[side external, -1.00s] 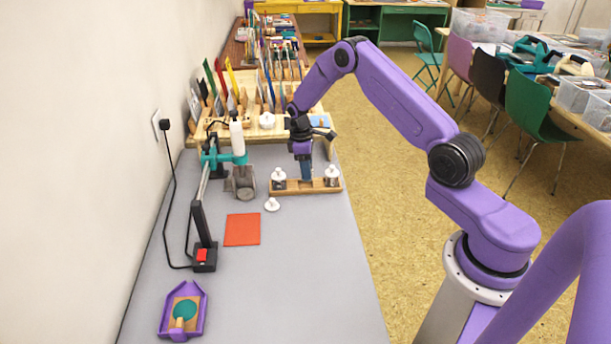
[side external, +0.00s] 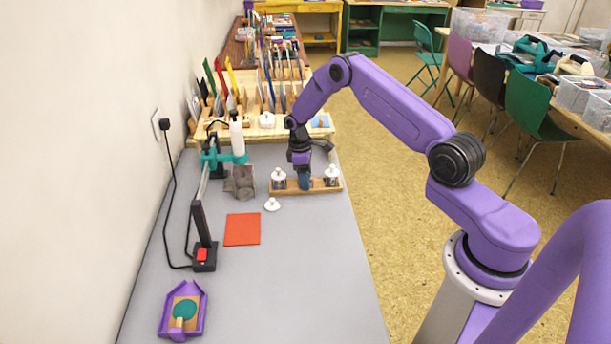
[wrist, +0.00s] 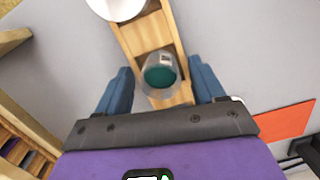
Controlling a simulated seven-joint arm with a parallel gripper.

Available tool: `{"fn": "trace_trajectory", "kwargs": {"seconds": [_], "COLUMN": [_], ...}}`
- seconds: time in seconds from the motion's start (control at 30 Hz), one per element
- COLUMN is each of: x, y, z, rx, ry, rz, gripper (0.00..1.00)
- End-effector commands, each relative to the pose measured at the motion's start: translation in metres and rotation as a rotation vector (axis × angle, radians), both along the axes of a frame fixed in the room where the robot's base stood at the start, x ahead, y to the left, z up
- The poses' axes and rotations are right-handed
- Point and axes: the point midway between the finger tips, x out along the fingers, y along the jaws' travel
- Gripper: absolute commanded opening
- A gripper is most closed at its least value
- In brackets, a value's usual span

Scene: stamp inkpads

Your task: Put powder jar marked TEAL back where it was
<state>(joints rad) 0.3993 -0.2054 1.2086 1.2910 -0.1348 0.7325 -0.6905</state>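The open jar of teal powder (wrist: 160,74) stands in the wooden rack (wrist: 148,38), between my fingers in the wrist view. A small pale label shows on its far side, but I cannot read it. My gripper (wrist: 160,88) is open around the jar, with a gap showing on each side. In the side view my gripper (side external: 304,182) is low at the middle of the rack (side external: 318,187) and hides the jar. A loose white lid (side external: 272,204) lies on the table in front of the rack.
White-lidded jars stand at the rack's left end (side external: 278,180) and right end (side external: 331,176), close beside my gripper. A clamp stand (side external: 239,158) is to the left. An orange mat (side external: 242,229) and purple tray (side external: 201,316) lie nearer. The table's front right is clear.

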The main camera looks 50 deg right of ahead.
Motion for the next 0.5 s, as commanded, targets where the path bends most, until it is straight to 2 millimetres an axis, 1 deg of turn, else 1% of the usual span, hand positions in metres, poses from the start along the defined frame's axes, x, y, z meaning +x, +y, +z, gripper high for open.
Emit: {"fn": "trace_trajectory", "kwargs": {"seconds": [0.2,0.3,0.37,0.47,0.5], "x": [0.000,0.000,0.001,0.003,0.004], "y": [0.000,0.000,0.000,0.001,0.002], "z": [0.000,0.004,0.008,0.023,0.030], "rx": [0.000,0.000,0.000,0.000,-0.001], "ry": [0.000,0.000,-0.001,-0.003,-0.003], "rz": [0.000,0.000,0.000,0.001,0.001], "gripper": [0.68,0.68,0.68,0.68,0.68]}}
